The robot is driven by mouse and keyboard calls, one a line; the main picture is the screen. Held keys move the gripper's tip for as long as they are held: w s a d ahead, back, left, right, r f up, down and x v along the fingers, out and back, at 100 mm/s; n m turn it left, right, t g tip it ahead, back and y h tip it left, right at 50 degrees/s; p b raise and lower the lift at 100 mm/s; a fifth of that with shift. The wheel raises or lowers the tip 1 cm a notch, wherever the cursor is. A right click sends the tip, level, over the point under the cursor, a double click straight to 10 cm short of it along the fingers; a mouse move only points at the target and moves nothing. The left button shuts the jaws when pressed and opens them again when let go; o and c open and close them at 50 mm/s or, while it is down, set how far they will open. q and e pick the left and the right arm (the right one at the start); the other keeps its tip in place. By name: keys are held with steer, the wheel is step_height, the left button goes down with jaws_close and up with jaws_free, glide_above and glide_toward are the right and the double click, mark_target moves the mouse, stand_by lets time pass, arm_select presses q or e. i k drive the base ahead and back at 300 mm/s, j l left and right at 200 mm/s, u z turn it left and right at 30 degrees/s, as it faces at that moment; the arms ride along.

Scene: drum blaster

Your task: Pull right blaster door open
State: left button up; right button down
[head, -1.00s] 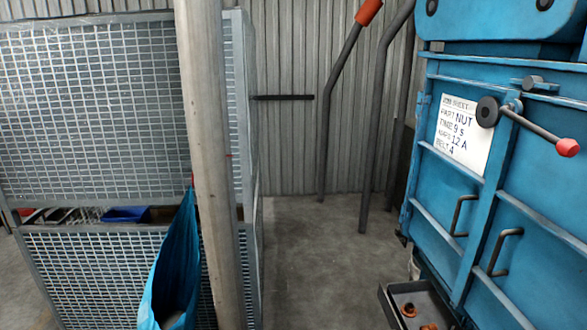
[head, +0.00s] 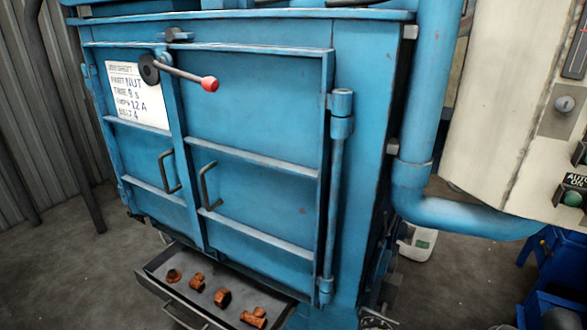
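The blue blaster fills the middle of the head view. Its right door (head: 258,104) is shut flush beside the left door (head: 138,150). The right door has a dark bent handle (head: 205,188) near its inner edge and a hinge post (head: 338,150) on its right side. A latch lever (head: 185,73) with a round black hub and a red knob lies across the seam, its knob over the right door. Neither of my grippers shows in the view.
A grey tray (head: 151,277) with several rusty parts (head: 222,297) juts out below the doors. A blue pipe (head: 412,170) and a cream control cabinet (head: 508,120) stand at the right. A white container (head: 417,243) sits on the floor behind. Bare floor (head: 60,270) lies at left.

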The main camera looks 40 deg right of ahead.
mark_target(252, 153)
steer(key=z, duration=0.75)
